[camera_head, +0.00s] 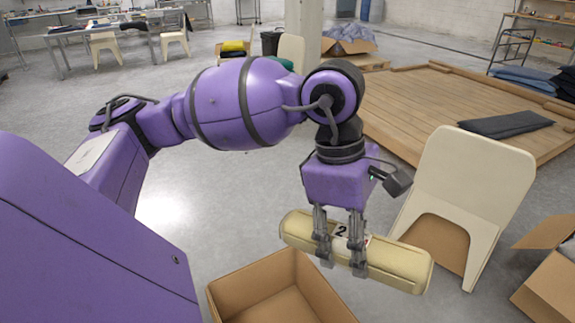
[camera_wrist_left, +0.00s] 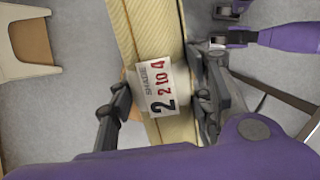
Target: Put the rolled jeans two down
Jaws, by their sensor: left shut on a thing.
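The rolled jeans two (camera_head: 395,262) is a cream-yellow roll with a white label reading 2. My left gripper (camera_head: 340,268) is shut around its middle, one finger on each side. The roll is held in the air, lying lengthwise and tilted down to the right in the head view. In the left wrist view the roll (camera_wrist_left: 140,35) runs up the picture between the fingers, and its label reads "SHADE 2, 2 to 4". Purple and grey parts, probably my right arm's end, show at that view's upper right; their finger state is unclear.
An open cardboard box (camera_head: 230,293) stands below and left of the roll. A cream chair (camera_head: 470,175) is close to the roll's right. Another open box (camera_head: 555,290) is at the right edge. A wooden platform (camera_head: 430,105) with dark folded cloth (camera_head: 508,123) lies behind.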

